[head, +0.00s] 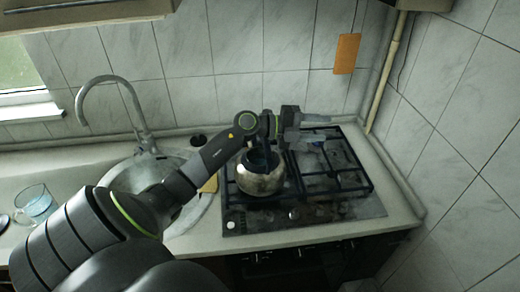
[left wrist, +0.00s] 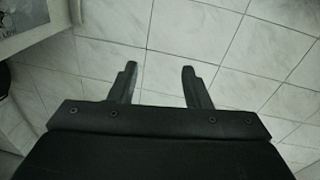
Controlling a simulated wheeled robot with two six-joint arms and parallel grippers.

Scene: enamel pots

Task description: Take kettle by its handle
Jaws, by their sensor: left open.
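The kettle (head: 261,182), a rounded pale metal pot with worn dark patches, stands on the left part of the stove in the head view. Its dark handle is largely hidden behind my left arm, which crosses in front of its top. My left gripper (head: 328,127) is open and empty, above and to the right of the kettle, apart from it and pointing right. In the left wrist view the two fingers of my left gripper (left wrist: 160,68) are spread, with only tiles beyond them. The kettle is not in that view. My right gripper is not in view.
The stove (head: 300,213) has dark grates (head: 345,178), clear at the right. A sink (head: 127,180) with a curved faucet (head: 135,105) lies to the left, and a glass mug (head: 36,204) stands at the far left. Tiled walls close off the back and right.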

